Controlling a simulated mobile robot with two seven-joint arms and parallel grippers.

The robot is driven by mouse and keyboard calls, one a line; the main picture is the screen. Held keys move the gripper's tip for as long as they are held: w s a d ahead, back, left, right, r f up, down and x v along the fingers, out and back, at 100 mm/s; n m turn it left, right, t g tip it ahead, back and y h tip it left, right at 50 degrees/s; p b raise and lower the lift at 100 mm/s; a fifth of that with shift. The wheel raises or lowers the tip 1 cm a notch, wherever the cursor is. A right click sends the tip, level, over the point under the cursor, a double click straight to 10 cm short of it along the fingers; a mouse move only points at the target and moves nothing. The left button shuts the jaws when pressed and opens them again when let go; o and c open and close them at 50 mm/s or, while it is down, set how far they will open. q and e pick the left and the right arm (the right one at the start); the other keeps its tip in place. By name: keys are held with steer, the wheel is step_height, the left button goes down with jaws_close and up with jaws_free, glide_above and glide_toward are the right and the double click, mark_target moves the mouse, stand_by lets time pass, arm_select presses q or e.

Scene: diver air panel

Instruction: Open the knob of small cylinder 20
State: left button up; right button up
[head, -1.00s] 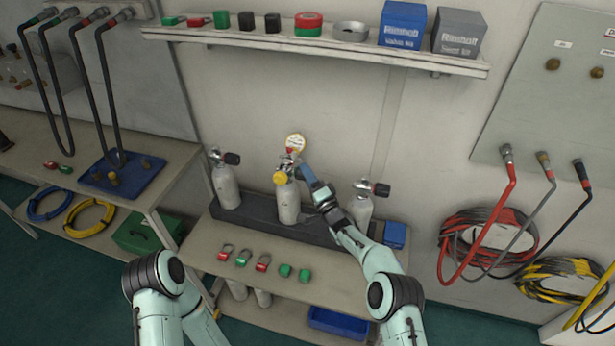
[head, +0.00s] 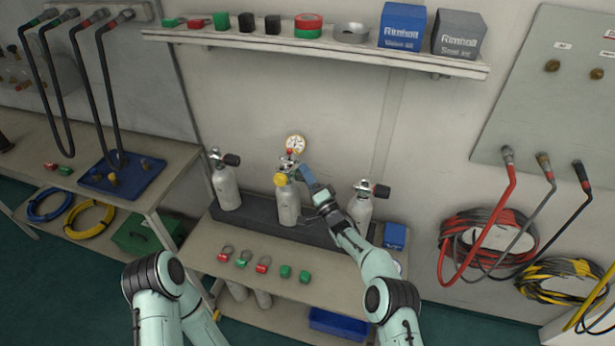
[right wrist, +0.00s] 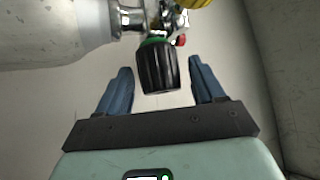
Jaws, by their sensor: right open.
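Three small grey-white cylinders stand in a dark rack on the bench: the left one (head: 227,188), the middle one (head: 288,205) and the right one (head: 360,208). I cannot read a number on any of them. The middle one carries a yellow cap (head: 280,179) and a round gauge (head: 295,143). My right gripper (head: 306,177) is at the valve of the middle cylinder. In the right wrist view its blue fingers (right wrist: 157,92) are open, with the black ribbed knob (right wrist: 157,68) between them and a gap on both sides. My left gripper is out of view.
Red and green rings (head: 262,264) lie on the bench front (head: 325,277). A shelf (head: 310,45) with boxes runs above. A blue box (head: 396,236) stands right of the rack. Hoses (head: 487,240) hang further right.

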steer(key=shift+s+d+f, duration=0.1)
steer(key=shift+s+f, duration=0.05)
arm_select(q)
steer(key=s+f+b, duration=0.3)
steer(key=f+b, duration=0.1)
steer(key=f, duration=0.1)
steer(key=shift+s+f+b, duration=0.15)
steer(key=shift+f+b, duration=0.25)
arm_select(e)
steer(key=v, duration=1.3)
